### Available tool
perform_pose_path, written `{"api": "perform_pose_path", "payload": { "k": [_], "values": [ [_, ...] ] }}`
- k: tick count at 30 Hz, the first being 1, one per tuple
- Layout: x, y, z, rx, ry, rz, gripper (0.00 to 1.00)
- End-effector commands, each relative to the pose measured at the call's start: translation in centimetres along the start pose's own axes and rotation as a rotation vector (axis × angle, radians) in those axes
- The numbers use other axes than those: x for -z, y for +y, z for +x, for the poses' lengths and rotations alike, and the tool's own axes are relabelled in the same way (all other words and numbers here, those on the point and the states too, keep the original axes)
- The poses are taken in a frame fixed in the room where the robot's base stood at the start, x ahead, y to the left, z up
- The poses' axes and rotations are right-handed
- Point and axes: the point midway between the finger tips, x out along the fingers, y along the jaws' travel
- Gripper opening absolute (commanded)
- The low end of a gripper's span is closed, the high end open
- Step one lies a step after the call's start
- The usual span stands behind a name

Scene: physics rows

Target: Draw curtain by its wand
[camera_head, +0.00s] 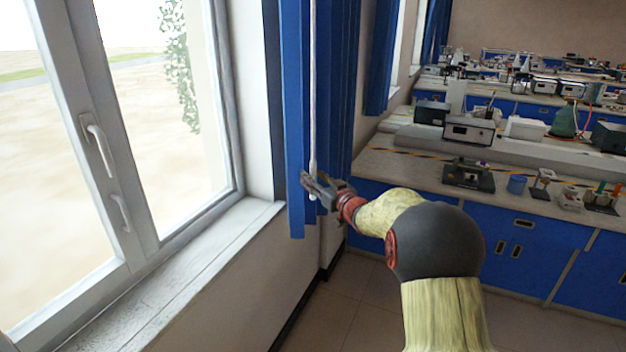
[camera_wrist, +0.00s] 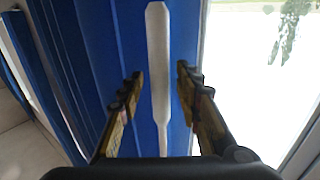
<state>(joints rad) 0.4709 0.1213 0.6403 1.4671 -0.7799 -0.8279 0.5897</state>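The blue curtain (camera_head: 293,90) hangs gathered at the right side of the window in the head view. It also fills the left and middle of the wrist view (camera_wrist: 100,60). The white wand (camera_head: 313,90) hangs upright in front of the curtain. In the wrist view the wand (camera_wrist: 159,65) passes between the two fingers of my gripper (camera_wrist: 160,85), with a gap on each side. My gripper (camera_head: 308,190) is at the wand's lower end in the head view. Its fingers are apart and do not visibly touch the wand.
The window (camera_head: 150,110) with its handles and white sill (camera_head: 200,255) is on the left. Lab benches (camera_head: 525,230) with instruments stand on the right. A second blue curtain (camera_head: 383,60) hangs farther back. Floor (camera_head: 350,310) shows below the curtain.

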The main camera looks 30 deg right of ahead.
Motion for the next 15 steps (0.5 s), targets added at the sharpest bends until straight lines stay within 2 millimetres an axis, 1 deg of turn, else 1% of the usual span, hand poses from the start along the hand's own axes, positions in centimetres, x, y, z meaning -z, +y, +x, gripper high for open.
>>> {"api": "perform_pose_path", "payload": {
  "k": [3,9,15],
  "values": [
    [-0.03,-0.02,0.30,0.000,0.000,0.001,0.34],
    [-0.01,-0.01,0.28,0.000,0.000,0.000,0.34],
    [-0.02,-0.01,0.27,0.000,-0.001,0.000,0.22]
  ]
}}
